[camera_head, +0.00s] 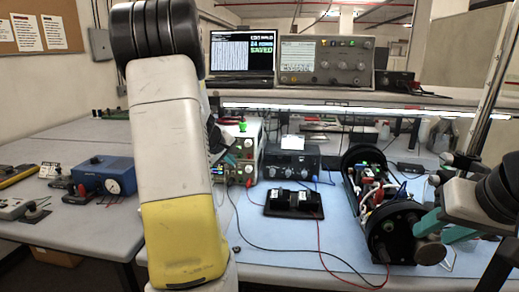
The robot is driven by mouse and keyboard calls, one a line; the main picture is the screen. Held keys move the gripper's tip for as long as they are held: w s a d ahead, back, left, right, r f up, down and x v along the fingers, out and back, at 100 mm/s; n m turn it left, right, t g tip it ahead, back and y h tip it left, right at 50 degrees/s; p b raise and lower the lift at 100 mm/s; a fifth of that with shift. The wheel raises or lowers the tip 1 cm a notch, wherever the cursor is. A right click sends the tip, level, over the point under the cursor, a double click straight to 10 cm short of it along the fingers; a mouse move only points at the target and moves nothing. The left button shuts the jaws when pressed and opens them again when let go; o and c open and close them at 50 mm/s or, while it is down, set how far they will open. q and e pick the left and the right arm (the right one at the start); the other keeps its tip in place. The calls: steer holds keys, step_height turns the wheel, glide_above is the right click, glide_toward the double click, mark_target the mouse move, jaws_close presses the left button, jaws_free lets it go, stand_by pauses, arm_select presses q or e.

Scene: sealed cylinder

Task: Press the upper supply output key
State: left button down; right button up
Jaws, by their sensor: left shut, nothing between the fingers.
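Two bench supplies are stacked behind my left arm. The upper supply (247,147) is pale with red and dark knobs on its front, and the lower supply (246,174) has lit red digits. The output key is too small to make out. My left gripper (230,159) is shut and empty, with its teal tip close in front of the left side of the supplies' fronts. I cannot tell whether it touches. My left arm hides part of the supplies. My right gripper (431,225) has teal fingers beside the open cylinder's near end; its opening is unclear.
The open black cylinder (387,228) with wiring lies on the blue mat (290,236). A black device (294,203) with leads sits at mid-mat, and a dark box (292,165) stands behind it. A blue meter box (103,176) is on the left bench. An oscilloscope (325,62) and laptop (242,55) stand on the shelf.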

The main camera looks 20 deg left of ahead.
arm_select(q)
steer(key=shift+w+a, duration=0.35)
steer(key=shift+w, duration=1.1)
steer(key=shift+w+a, duration=0.3)
steer(key=shift+w, duration=1.1)
steer(key=shift+w+a, duration=0.35)
steer(key=shift+w, duration=1.1)
steer(key=shift+w, duration=0.1)
steer(key=shift+w+a, duration=0.1)
steer(key=shift+w, duration=0.2)
steer(key=shift+w, duration=0.35)
steer(key=shift+s, duration=0.8)
steer(key=shift+s, duration=0.1)
